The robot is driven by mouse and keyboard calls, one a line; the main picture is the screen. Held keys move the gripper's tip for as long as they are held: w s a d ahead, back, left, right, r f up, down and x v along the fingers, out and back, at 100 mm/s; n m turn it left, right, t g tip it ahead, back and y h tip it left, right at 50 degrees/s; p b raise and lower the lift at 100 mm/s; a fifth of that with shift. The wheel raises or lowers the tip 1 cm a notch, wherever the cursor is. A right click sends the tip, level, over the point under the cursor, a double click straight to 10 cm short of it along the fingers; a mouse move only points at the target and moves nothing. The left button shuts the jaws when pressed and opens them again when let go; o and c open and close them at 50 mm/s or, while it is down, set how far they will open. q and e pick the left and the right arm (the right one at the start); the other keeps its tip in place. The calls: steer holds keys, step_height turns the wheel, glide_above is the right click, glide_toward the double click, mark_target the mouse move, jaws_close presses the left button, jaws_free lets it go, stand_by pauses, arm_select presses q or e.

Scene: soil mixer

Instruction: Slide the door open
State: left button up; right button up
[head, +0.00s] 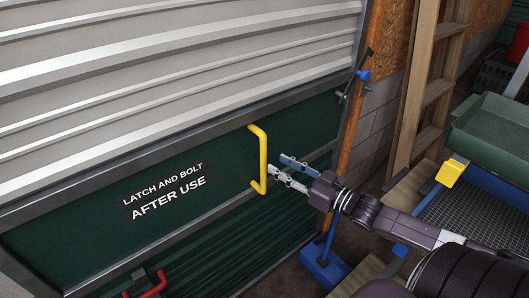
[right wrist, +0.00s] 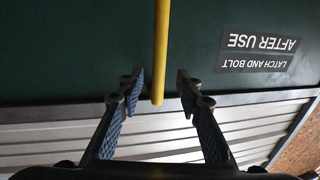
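The door (head: 60,215) is a dark green panel with pale corrugated sheet above it, in a grey metal frame. A yellow D-shaped handle (head: 263,155) stands upright on its right part. My right gripper (head: 279,165) is open just to the right of the handle's lower half. In the right wrist view, which shows the door upside down, the yellow handle (right wrist: 161,45) runs between the two spread fingertips of my right gripper (right wrist: 159,84), with a gap on each side. I see no contact with the handle. My left gripper is not in view.
A red-handled latch (head: 152,287) is at the door's bottom edge. A dark lever with a blue part (head: 363,75) is by the orange post (head: 362,140). A wooden ladder (head: 425,85), a green tray (head: 495,130) and a mesh-topped blue frame (head: 470,220) stand at the right.

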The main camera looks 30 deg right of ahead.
mark_target(266, 158)
steer(key=shift+p+x, duration=0.4)
steer(key=shift+x, duration=3.25)
steer(key=shift+f, duration=0.15)
steer(key=shift+c, duration=0.5)
jaws_close()
